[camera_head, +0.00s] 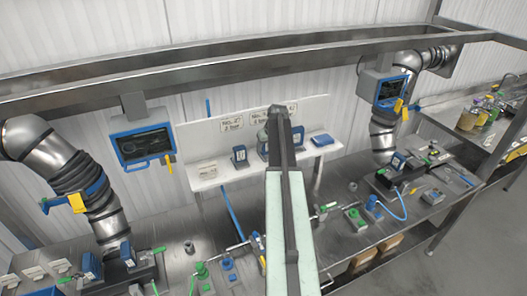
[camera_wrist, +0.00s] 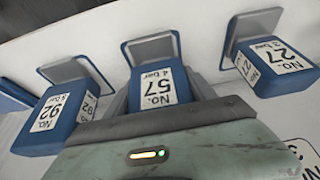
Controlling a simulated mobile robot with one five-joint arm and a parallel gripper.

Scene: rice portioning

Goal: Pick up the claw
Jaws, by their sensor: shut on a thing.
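No thing that I can tell as a claw shows in either view. In the wrist view, my gripper (camera_wrist: 159,95) has its grey fingers on both sides of a blue block labelled No. 57, 4 bar (camera_wrist: 158,84), and is shut on it. The block is upside down in this picture, with a grey plate at its far end. In the head view my arm reaches over the white shelf (camera_head: 216,174) and hides most of my gripper and this block. Whether the block touches the shelf cannot be told.
Similar blue blocks, No. 92 (camera_wrist: 50,118) and No. 27 (camera_wrist: 275,62), flank it closely, left and right in the wrist view. The steel bench (camera_head: 335,245) below carries several fittings.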

